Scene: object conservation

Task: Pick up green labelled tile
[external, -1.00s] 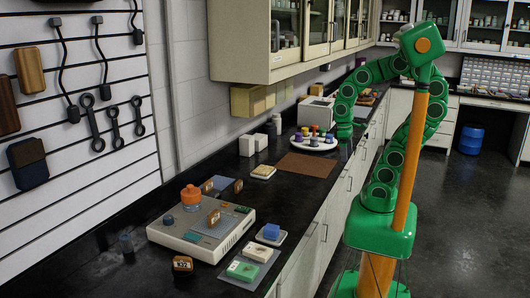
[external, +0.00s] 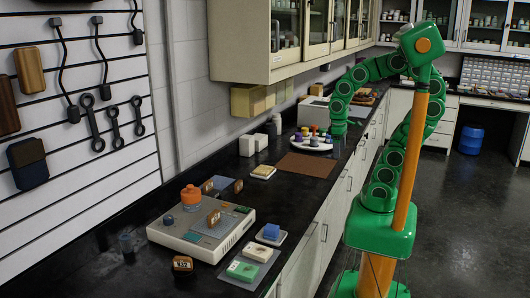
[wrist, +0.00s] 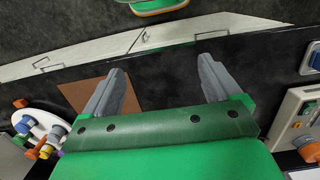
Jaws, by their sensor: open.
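The green labelled tile (external: 242,270) lies on the counter at the near end, in front of the grey instrument; it has a pale label on top. A cream tile (external: 257,252) lies just behind it. I cannot make out the green tile in the wrist view. My gripper (wrist: 163,80) is open, with two grey fingers wide apart and nothing between them. In the external view, the end of my arm is over the far part of the counter by the round white tray, well away from the tile; the fingers are not clear there.
A brown mat (external: 307,165) lies on the counter near my arm. The round white tray (external: 311,144) holds several coloured pieces. A blue sponge-like block (external: 271,231) sits on a small plate. Wall cabinets (external: 250,60) overhang the counter.

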